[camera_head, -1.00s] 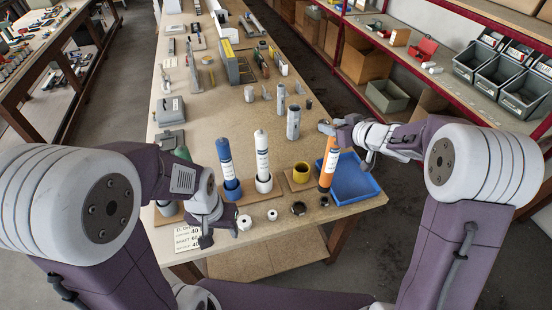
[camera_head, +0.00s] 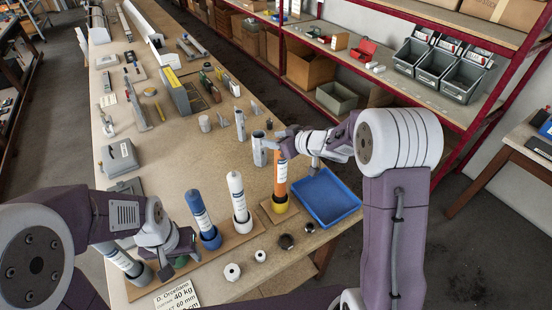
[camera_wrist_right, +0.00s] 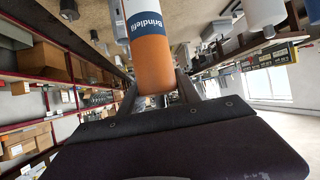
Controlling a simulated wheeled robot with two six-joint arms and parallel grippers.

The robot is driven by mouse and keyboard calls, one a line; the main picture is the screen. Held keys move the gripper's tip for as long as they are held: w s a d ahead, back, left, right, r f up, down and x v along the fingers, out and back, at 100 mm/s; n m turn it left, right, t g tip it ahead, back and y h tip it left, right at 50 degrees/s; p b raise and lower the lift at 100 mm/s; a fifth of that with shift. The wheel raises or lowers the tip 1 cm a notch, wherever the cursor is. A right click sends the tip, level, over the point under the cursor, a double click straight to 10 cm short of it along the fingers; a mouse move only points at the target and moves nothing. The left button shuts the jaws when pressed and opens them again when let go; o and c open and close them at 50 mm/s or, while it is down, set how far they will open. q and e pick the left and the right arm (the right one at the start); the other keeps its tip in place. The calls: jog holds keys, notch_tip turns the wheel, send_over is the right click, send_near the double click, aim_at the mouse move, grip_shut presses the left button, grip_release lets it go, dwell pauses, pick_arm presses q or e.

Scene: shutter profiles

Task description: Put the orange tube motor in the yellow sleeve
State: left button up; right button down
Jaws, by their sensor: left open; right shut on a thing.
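The orange tube motor (camera_head: 280,178), with a white and blue label, stands upright at the yellow sleeve (camera_head: 280,205) on the wooden board. Its lower end meets the sleeve's mouth in the head view; I cannot tell how deep it sits. My right gripper (camera_head: 284,143) is shut on the motor's upper part. In the right wrist view the motor (camera_wrist_right: 151,62) is between the fingers, and the sleeve is out of sight. My left gripper (camera_head: 176,255) is open, low at the left end of the board, beside a green sleeve that it partly hides.
A blue-sleeved tube (camera_head: 201,215) and a white tube (camera_head: 237,192) stand left of the yellow sleeve. A blue tray (camera_head: 326,198) lies to its right. Grey cylinders (camera_head: 259,150) stand behind. White and dark rings (camera_head: 286,242) lie in front.

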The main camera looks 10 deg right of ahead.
aim_at(281, 171)
jog(key=f, duration=0.5)
jog(key=shift+w+f, duration=0.25)
jog(key=shift+f, duration=0.15)
jog(key=shift+a+f+b, duration=0.1)
jog(key=shift+b, duration=0.25)
jog(key=c, duration=1)
grip_release()
jog(key=shift+s+f, duration=0.1)
jog(key=shift+s, duration=0.05)
jog(key=shift+o, duration=0.7)
jog(key=shift+s, duration=0.1)
